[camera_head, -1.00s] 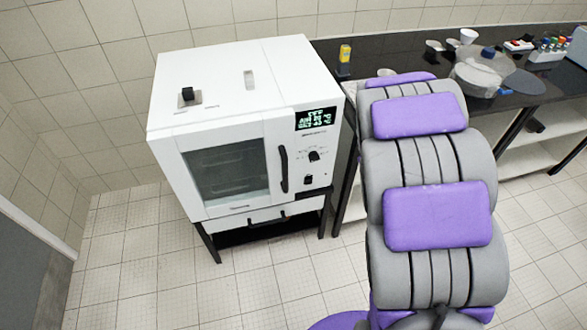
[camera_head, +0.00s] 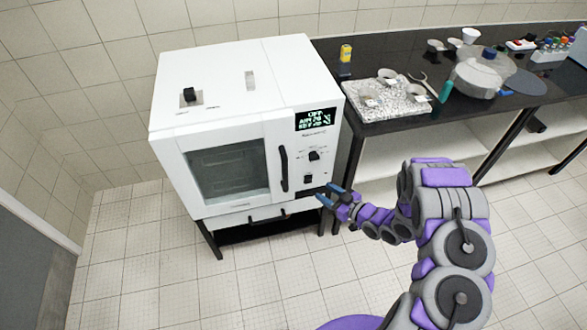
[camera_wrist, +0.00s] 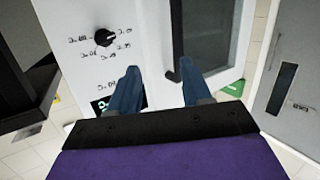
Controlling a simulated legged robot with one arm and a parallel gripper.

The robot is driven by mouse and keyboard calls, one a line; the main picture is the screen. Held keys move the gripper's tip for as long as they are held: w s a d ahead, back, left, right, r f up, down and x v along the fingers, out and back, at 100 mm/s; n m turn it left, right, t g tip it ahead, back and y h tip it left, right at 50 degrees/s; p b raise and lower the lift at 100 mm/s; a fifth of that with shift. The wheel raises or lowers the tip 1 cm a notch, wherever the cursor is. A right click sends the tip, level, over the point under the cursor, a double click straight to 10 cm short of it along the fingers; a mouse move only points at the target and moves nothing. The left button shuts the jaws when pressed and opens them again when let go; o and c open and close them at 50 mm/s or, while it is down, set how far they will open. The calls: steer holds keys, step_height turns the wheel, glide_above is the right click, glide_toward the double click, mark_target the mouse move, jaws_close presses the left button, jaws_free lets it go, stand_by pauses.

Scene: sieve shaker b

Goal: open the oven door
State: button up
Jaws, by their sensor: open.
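The white oven (camera_head: 232,120) stands on a black frame. Its door (camera_head: 203,208) is closed, with a dark glass window (camera_head: 230,170) and a black upright handle (camera_head: 284,168) along its right edge. My gripper (camera_head: 325,196) is open and empty, in front of and to the right of the oven's lower right corner, apart from the handle. In the wrist view the two blue fingers (camera_wrist: 160,88) point at the oven front. The handle (camera_wrist: 176,70) shows there close to the right finger, partly hidden by it. The depth gap between them cannot be told.
The oven's control panel has a knob (camera_head: 314,156) and a lit display (camera_head: 316,119). To the right is a black-topped bench (camera_head: 400,70) with a granite slab (camera_head: 385,106), small cups and a yellow bottle (camera_head: 346,53). Tiled floor in front of the oven is clear.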

mark_target(287, 172)
steer(key=w+a, duration=0.3)
steer(key=a, duration=0.2)
steer(key=w+a+y+b, duration=0.1)
steer(key=w+a, duration=0.2)
steer(key=a, duration=0.2)
steer(key=w+a+r+t+y+b, duration=0.1)
steer(key=w+a, duration=0.2)
steer(key=a, duration=0.2)
steer(key=shift+w, duration=0.15)
jaws_close()
stand_by(0.5)
